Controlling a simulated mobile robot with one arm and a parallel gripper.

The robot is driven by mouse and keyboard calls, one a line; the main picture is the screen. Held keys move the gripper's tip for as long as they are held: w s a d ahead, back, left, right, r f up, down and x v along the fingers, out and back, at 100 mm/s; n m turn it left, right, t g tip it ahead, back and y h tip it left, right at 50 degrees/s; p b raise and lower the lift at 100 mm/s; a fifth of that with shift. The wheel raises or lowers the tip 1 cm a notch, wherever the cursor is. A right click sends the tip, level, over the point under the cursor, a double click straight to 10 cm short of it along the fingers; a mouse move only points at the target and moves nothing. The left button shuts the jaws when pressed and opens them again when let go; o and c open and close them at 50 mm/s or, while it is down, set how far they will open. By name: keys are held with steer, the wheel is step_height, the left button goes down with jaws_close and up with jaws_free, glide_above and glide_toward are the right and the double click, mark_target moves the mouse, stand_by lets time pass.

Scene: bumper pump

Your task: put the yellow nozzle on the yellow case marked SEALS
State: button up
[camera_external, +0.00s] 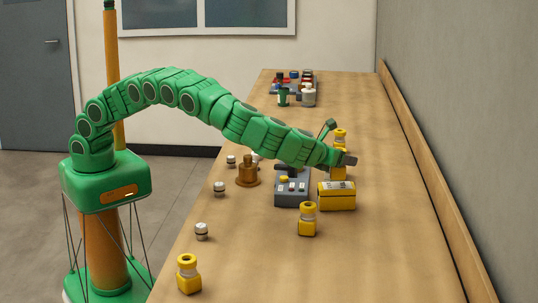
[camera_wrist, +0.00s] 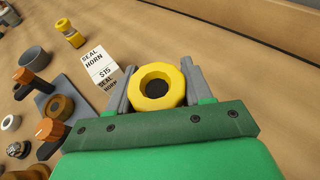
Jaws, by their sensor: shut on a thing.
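My gripper (camera_external: 347,158) is shut on a yellow nozzle (camera_external: 338,172). In the wrist view its round open top (camera_wrist: 158,87) sits between the two grey fingers (camera_wrist: 157,92). The yellow case (camera_external: 337,196) stands on the bench in the external view, just below and in front of the held nozzle in the picture. I cannot tell whether the nozzle touches it, and its marking is too small to read. The case does not clearly show in the wrist view. Other yellow nozzle-like pieces stand behind (camera_external: 340,137), in front (camera_external: 307,220) and at the near left (camera_external: 188,274).
A grey control box (camera_external: 292,188) stands left of the case, with a brass piece (camera_external: 248,172) beyond it. Small white-capped jars (camera_external: 201,231) line the left edge. A white SEAL HORN card (camera_wrist: 100,66) shows in the wrist view. Bottles (camera_external: 308,95) stand far back. The right side is clear.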

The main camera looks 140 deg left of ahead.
steer(key=shift+f, duration=1.1)
steer(key=shift+f, duration=0.1)
steer(key=o, duration=1.2)
steer(key=shift+d+r, duration=0.2)
steer(key=shift+d, duration=0.1)
steer(key=v, duration=1.1)
steer(key=shift+d, duration=0.25)
